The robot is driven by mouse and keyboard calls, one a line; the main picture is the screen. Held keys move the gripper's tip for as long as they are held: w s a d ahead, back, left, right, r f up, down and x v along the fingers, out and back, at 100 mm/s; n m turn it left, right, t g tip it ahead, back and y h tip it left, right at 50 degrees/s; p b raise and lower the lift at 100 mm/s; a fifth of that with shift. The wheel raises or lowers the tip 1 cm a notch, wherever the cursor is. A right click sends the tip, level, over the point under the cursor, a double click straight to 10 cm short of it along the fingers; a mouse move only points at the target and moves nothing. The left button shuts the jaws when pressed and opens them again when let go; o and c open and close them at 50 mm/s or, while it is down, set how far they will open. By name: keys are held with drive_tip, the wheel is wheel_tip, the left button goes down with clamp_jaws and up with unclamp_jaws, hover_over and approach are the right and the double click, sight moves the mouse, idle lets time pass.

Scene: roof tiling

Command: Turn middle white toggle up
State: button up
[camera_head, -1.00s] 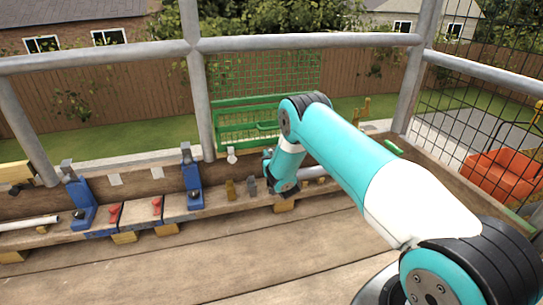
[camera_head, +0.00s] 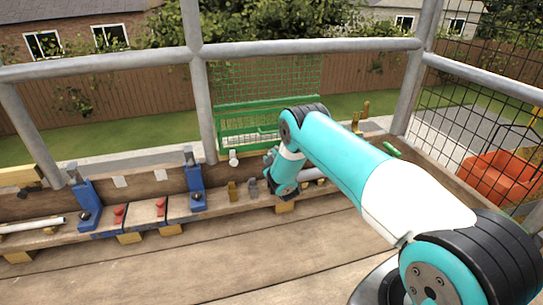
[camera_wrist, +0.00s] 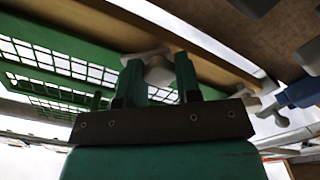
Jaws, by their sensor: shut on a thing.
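In the wrist view a white toggle (camera_wrist: 158,68) sits between the two green fingers of my gripper (camera_wrist: 158,78), under a wooden edge. The fingers are shut on it. In the head view my gripper (camera_head: 270,158) is at the wooden ledge, mostly hidden by my own wrist, and the held toggle cannot be made out there. A small white knob (camera_head: 233,158) shows to the left of my gripper in the head view. Another white piece (camera_wrist: 256,104) shows to the right of the fingers in the wrist view.
Blue clamps (camera_head: 196,188) and red knobs (camera_head: 119,213) stand along the wooden ledge to the left. Brass and grey pegs (camera_head: 232,191) stand close beside my wrist. A green mesh panel (camera_head: 260,90) rises behind. Metal railings (camera_head: 300,44) cross above. The front boards are clear.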

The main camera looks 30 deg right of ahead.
drive_tip(key=n+p, duration=0.1)
drive_tip(key=n, duration=0.9)
drive_tip(key=shift+n, duration=0.3)
idle(0.4)
drive_tip(key=o, duration=0.9)
